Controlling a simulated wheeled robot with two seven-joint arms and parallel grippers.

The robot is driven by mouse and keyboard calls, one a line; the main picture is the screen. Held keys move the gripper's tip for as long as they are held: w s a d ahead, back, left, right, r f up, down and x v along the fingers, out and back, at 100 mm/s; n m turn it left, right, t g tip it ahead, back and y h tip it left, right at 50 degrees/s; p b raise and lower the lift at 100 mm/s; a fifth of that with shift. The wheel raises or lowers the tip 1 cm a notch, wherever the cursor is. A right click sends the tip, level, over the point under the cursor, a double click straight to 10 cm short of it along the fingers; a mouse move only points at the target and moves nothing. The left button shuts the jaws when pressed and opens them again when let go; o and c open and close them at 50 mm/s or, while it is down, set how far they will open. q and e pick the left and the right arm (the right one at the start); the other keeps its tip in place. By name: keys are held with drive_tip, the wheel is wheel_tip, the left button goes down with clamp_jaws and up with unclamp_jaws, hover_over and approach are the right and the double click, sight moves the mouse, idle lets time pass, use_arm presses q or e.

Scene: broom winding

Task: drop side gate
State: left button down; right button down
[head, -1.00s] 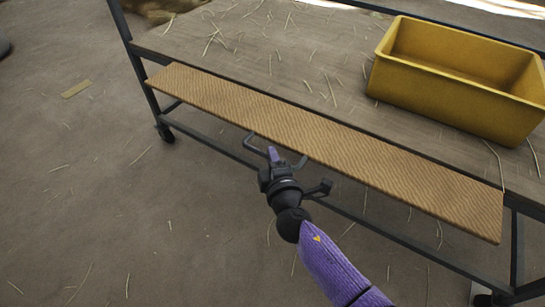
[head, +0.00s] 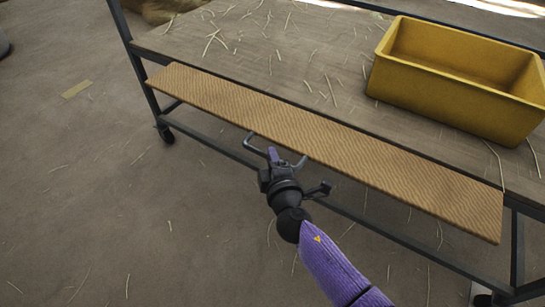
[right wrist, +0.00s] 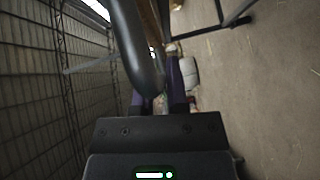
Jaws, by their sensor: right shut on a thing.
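The side gate (head: 330,142) is a long tan ribbed panel along the near side of the cart. It is swung outward and lies nearly flat, a little below the deck edge. A dark bar handle (head: 257,150) sticks out from its outer edge, and the bar also looms close in the right wrist view (right wrist: 136,45). My right gripper (head: 274,157), with purple fingers, is shut on the handle. The gripper body hides part of the handle. My left gripper is not in view.
The cart deck (head: 275,60) is strewn with straw and carries a yellow bin (head: 450,90) at the right. A dark lower rail (head: 215,143) and wheels are under the gate. The floor (head: 110,210) in front is open, with scattered straw.

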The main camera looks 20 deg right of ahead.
wheel_tip(320, 180, up, 3)
drive_tip(key=shift+w+d+r+p, duration=0.1)
drive_tip(key=shift+r+p, duration=0.05)
drive_tip(key=shift+p, duration=1.05)
drive_tip(key=shift+r, duration=0.15)
drive_tip(key=c, duration=0.7)
unclamp_jaws()
drive_tip(key=shift+o, duration=0.2)
drive_tip(key=shift+s, duration=0.2)
drive_tip(key=s+a+p, duration=0.1)
drive_tip(key=s, duration=0.8)
drive_tip(key=shift+s+r+p, duration=0.2)
drive_tip(key=shift+r+p, duration=0.15)
